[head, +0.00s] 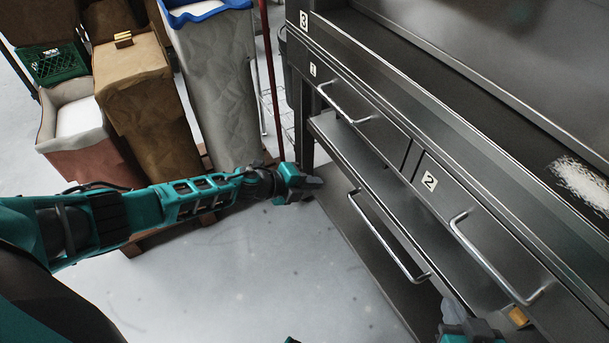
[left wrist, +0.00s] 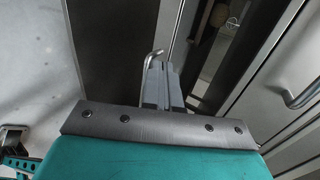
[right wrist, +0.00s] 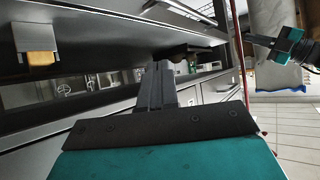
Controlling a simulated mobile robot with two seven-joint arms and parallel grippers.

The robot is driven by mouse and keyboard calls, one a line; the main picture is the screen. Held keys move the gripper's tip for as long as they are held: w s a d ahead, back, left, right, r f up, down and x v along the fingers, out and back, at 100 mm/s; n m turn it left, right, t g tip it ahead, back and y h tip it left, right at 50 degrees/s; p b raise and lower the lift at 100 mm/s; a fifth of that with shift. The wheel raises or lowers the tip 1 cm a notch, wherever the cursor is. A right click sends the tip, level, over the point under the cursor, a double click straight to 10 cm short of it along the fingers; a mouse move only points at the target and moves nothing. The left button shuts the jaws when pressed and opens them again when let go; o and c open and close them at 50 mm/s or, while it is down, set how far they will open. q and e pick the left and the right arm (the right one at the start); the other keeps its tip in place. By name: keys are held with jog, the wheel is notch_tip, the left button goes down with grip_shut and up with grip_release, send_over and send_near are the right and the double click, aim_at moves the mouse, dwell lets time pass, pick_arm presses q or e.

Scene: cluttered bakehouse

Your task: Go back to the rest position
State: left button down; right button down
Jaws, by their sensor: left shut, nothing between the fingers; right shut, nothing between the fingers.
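My left arm reaches in from the left in the head view. Its gripper (head: 310,184) is over the floor, close to the near left end of the dark metal cabinet. In the left wrist view its fingers (left wrist: 162,82) are together with nothing between them, and a metal handle (left wrist: 150,60) shows just beyond them. My right gripper (head: 452,306) is at the bottom right of the head view, by the cabinet's open shelf. In the right wrist view its fingers (right wrist: 154,85) are together and empty. Part of my left arm shows there at the right.
The dark cabinet has drawers with bar handles (head: 490,258) and label 2 (head: 429,181). Several sacks (head: 150,95) stand on a pallet at back left, with a green crate (head: 52,65). The floor (head: 270,265) between is clear.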

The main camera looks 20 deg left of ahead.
pick_arm(q)
jog(key=s+d+r+n+t+p, duration=0.35)
jog(key=s+d+r+n, duration=0.25)
jog(key=s+d+n, duration=0.3)
jog(key=s+a+r+n+g+y+p, duration=0.1)
jog(key=s+a+r+n+y, duration=0.1)
jog(key=s+n, duration=0.5)
jog(key=s+a+r+n+g+y+p, duration=0.1)
jog(key=s+a+r+n+y+p, duration=0.1)
jog(key=s+n, duration=0.5)
jog(key=a+y, duration=0.1)
jog(key=a, duration=0.1)
jog(key=shift+a+p, duration=0.3)
jog(key=shift+a, duration=0.1)
pick_arm(e)
jog(key=shift+h, duration=0.5)
jog(key=d+r, duration=0.1)
jog(key=s+d+r, duration=0.1)
jog(key=r, duration=0.1)
jog(key=shift+s+d+r, duration=0.1)
jog(key=shift+d+r, duration=0.05)
jog(key=shift+d, duration=0.25)
pick_arm(q)
jog(key=shift+r, duration=0.1)
